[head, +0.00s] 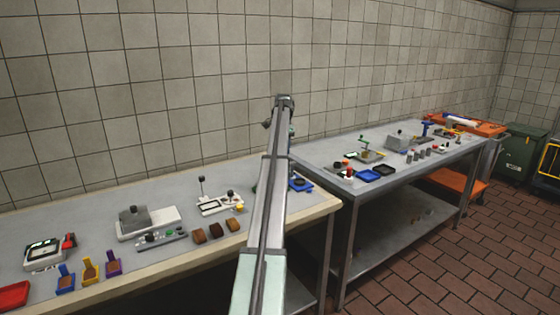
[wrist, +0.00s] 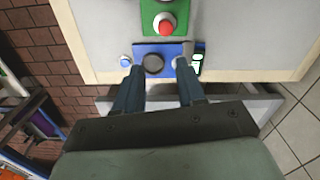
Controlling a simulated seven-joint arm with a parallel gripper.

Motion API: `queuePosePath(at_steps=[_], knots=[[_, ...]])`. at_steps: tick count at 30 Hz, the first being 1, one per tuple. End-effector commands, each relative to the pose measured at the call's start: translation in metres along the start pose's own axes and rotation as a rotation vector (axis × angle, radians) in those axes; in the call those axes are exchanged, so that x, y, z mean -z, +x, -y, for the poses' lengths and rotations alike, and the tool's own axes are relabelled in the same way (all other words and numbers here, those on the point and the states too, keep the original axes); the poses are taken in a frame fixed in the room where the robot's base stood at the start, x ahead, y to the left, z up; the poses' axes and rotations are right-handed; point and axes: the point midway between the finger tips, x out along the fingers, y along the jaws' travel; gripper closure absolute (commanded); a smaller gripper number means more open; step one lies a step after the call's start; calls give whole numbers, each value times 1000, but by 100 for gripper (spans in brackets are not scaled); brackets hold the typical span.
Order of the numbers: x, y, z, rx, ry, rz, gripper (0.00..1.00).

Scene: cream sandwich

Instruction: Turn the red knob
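In the wrist view, a round red knob or button (wrist: 166,24) sits in a pale ring on a green base (wrist: 148,12) at the top. I cannot tell from its shape whether it turns. My gripper (wrist: 157,65) is open, its two dark blue fingers pointing up the picture, below the red part. A blue plate (wrist: 181,47) with a round dark knob (wrist: 153,64) lies between and under the fingertips. I cannot tell whether the fingers touch it. In the head view my arm hides the red part, and my fingertips are not clear.
In the head view, the near table (head: 80,208) holds a grey block on a white base (head: 136,217), three coloured scoops and a red tray (head: 14,295). A second table (head: 322,150) with several small devices stands to the right. A gap separates the tables at the front.

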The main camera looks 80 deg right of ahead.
Motion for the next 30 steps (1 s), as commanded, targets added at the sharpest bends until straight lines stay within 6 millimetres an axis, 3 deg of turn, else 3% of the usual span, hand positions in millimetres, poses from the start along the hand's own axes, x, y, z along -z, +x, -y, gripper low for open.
queuePosePath(at_steps=[6, 12, 23, 30], knots=[[33, 8, -45, -3, 53, 5, 61], [46, 17, -74, 67, 44, 62, 61], [39, 18, -70, 171, -299, 88, 61], [29, 17, -59, 266, -683, 67, 61]])
